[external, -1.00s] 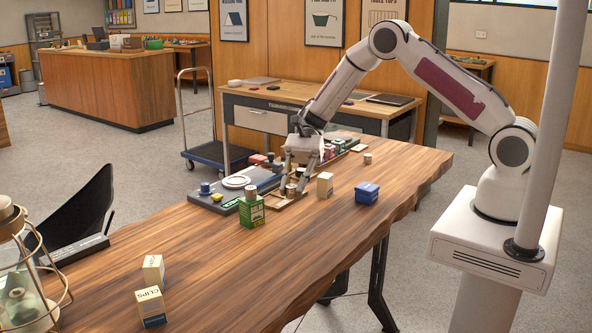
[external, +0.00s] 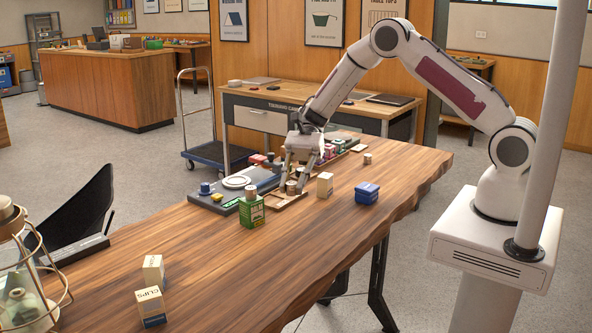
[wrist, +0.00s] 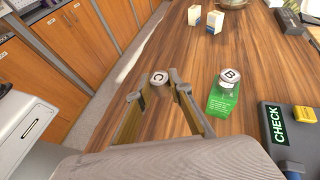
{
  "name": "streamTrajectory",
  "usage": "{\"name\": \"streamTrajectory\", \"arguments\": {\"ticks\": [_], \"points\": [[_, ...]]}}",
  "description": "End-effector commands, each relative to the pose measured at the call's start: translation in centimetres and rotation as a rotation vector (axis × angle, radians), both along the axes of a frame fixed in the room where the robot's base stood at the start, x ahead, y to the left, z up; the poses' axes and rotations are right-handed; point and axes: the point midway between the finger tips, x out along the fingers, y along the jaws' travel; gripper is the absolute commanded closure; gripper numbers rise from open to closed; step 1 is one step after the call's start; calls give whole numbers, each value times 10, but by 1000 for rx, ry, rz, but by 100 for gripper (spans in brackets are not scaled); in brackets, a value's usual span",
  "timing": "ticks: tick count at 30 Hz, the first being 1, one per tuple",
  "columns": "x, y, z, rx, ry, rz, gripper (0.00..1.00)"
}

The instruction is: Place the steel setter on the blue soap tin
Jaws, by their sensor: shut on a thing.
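The steel setter (wrist: 158,78) is a small pale metal piece with a letter C on its round top. My gripper (wrist: 159,92) is shut on it, with one finger on each side. In the external view my gripper (external: 292,187) is low over a shallow wooden tray (external: 286,201); I cannot tell whether the setter is clear of it. The blue soap tin (external: 367,193) is a small lidded box on the table, right of the gripper, with nothing on its lid. It is not in the wrist view.
A cream box (external: 325,185) stands between gripper and blue tin. A dark CHECK board (wrist: 288,130) lies beyond the green tin.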

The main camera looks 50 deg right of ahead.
Motion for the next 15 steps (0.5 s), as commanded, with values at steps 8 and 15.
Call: {"name": "streamTrajectory", "arguments": {"ticks": [8, 15], "points": [[13, -23, 5, 1, -11, -48, 100], [29, -70, 20, 0, -26, -144, 100]]}}
